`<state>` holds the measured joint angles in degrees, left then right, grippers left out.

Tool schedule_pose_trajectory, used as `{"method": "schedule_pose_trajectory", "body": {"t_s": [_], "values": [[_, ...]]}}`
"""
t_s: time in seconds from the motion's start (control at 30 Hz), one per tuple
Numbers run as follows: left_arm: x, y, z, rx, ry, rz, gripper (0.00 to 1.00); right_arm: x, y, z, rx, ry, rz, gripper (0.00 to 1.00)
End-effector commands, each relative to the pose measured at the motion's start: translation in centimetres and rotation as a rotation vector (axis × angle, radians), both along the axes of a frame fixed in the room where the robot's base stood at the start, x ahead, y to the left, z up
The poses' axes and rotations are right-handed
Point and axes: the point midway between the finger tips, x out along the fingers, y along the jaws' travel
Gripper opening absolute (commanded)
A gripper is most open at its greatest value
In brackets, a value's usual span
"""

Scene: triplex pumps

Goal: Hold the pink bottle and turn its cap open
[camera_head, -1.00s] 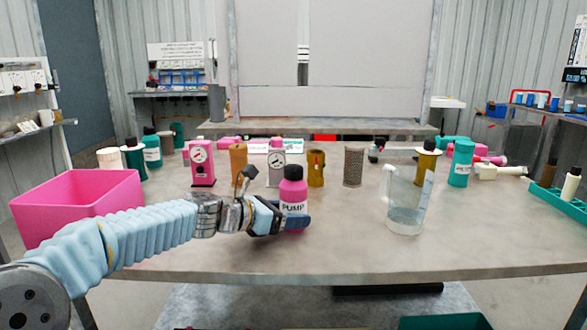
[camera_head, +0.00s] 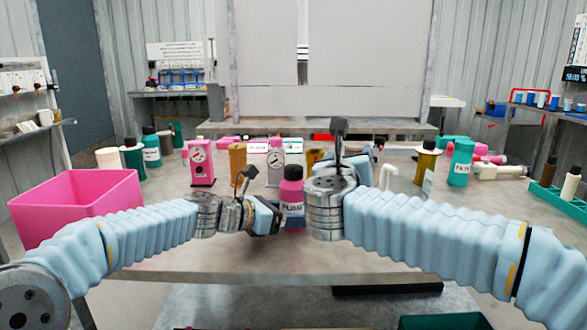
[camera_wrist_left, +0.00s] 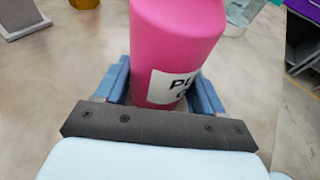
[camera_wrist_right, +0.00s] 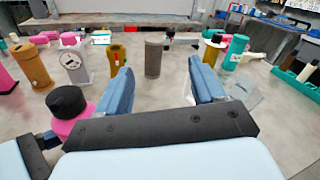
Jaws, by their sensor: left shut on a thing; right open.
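The pink bottle (camera_head: 291,195) with a white label stands upright near the table's front, its dark cap (camera_head: 293,172) on top. My left gripper (camera_head: 283,217) is shut around its lower body; the left wrist view shows the pink body (camera_wrist_left: 177,50) between blue fingers (camera_wrist_left: 160,88). My right gripper (camera_wrist_right: 155,88) is open, with nothing between its fingers. In the right wrist view the cap (camera_wrist_right: 67,102) and pink shoulder are at the lower left, outside the fingers. In the head view my right wrist is just right of the bottle and hides the right fingers.
A pink bin (camera_head: 75,205) stands at the left. Gauges (camera_head: 201,165), an orange cylinder (camera_head: 238,160) and a perforated cylinder (camera_wrist_right: 153,57) stand behind the bottle. The clear beaker (camera_wrist_right: 240,92) is right of my right gripper. Teal containers stand at the back.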

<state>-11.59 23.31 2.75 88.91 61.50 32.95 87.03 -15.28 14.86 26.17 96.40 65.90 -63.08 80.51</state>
Motion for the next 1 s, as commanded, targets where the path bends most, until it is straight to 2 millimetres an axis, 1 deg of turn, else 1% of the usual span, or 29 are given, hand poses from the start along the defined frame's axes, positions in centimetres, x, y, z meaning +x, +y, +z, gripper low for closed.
{"method": "schedule_pose_trajectory", "body": {"t_s": [0.03, 0.1, 0.2, 0.3, 0.37, 0.47, 0.8, 0.9, 1.0], "values": [[0.0, 0.0, 0.0, 0.000, 0.000, 0.000, 0.51, -1.5, 3.7, -0.9, 0.052, -0.011, 0.036, 0.68], [0.0, 0.0, 0.0, 0.000, 0.000, 0.000, 0.51, -3.5, 7.4, -1.9, 0.128, -0.029, 0.067, 0.68], [0.0, 0.0, 0.0, 0.000, 0.000, 0.000, 0.51, -5.8, 10.8, -2.9, 0.205, -0.049, 0.096, 0.68], [0.0, 0.0, 0.0, 0.000, 0.000, 0.000, 0.51, -7.1, 12.5, -3.5, 0.248, -0.061, 0.110, 0.68], [0.0, 0.0, 0.0, 0.000, 0.000, 0.000, 0.51, -7.1, 12.8, -3.6, 0.261, -0.065, 0.114, 0.68], [0.0, 0.0, 0.0, -0.001, -0.001, 0.000, 0.51, -6.1, 12.7, -3.7, 0.267, -0.066, 0.112, 0.68], [0.0, 0.0, 0.0, -0.001, -0.001, 0.000, 0.51, 1.0, 11.4, -3.7, 0.266, -0.065, 0.111, 0.68], [0.0, 0.0, 0.0, -0.001, -0.001, 0.000, 0.51, 2.6, 11.1, -3.7, 0.266, -0.065, 0.113, 0.68], [0.0, 0.0, 0.0, -0.001, -0.001, 0.000, 0.51, 3.6, 10.9, -3.6, 0.265, -0.066, 0.113, 0.68]]}}
